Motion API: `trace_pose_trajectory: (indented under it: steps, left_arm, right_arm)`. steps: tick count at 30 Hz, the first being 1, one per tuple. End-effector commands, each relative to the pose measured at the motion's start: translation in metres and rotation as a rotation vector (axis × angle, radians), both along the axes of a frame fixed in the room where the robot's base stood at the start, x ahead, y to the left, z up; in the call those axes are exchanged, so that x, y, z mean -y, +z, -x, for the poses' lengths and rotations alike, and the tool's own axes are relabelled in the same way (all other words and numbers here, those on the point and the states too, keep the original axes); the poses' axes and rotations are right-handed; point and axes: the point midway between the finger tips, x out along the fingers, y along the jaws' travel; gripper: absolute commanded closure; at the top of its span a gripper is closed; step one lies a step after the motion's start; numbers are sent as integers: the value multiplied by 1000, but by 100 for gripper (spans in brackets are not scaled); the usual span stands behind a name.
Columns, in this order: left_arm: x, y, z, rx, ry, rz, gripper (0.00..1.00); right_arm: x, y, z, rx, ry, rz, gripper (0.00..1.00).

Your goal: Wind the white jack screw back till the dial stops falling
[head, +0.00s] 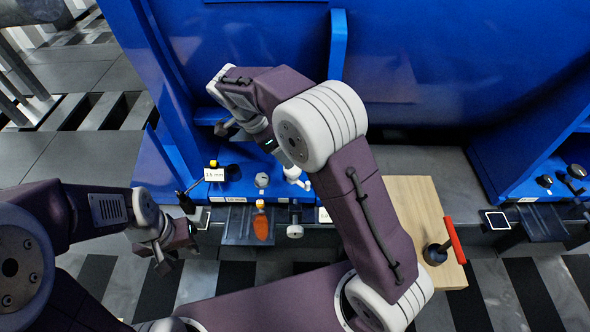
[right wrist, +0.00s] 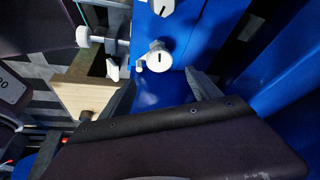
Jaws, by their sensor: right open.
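The white jack screw (head: 295,231) sticks out of the front of the blue machine, knob towards me, in the head view. In the right wrist view the white jack screw (right wrist: 84,37) lies at upper left, with its shaft running right. A white round part with a dark mark (right wrist: 158,57), perhaps the dial, faces the right wrist camera; its reading is too small to tell. My right gripper (right wrist: 163,92) is open and empty, above the blue ledge and apart from the screw. My left gripper (head: 170,252) hangs left of the screw, clear of it; its jaw opening is unclear.
A sign reading 3.5 mm (head: 214,175) stands on the ledge. An orange object (head: 261,228) rests on a dark tray (head: 236,226). My right arm crosses the middle and hides part of the ledge.

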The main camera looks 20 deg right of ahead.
Motion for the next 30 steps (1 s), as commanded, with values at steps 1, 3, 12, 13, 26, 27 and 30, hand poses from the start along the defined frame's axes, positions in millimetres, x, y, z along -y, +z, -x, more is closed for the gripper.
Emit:
trace_pose_trajectory:
  steps: [1, 3, 12, 13, 26, 27, 30]
  left_arm:
    - [0, -5, 0, 0, 0, 0, 64]
    - [0, -12, 0, 0, 0, 0, 64]
    - [0, -60, 0, -1, 0, 0, 64]
    - [0, -64, 0, -1, 0, 0, 64]
    - [0, -66, 0, 0, 0, 0, 64]
    - [0, -66, 0, 0, 0, 0, 64]
    - [0, -66, 0, 0, 0, 0, 64]
  right_arm:
    - [1, -5, 0, -1, 0, 0, 28]
    - [4, -14, -1, -1, 0, 0, 28]
    - [27, -73, -4, -2, -1, -1, 28]
    - [29, -78, -4, -1, 1, -1, 28]
    - [34, -82, -6, -1, 2, -2, 56]
    - [34, -82, -6, -1, 2, -2, 67]
    - [34, -82, -6, -1, 2, -2, 91]
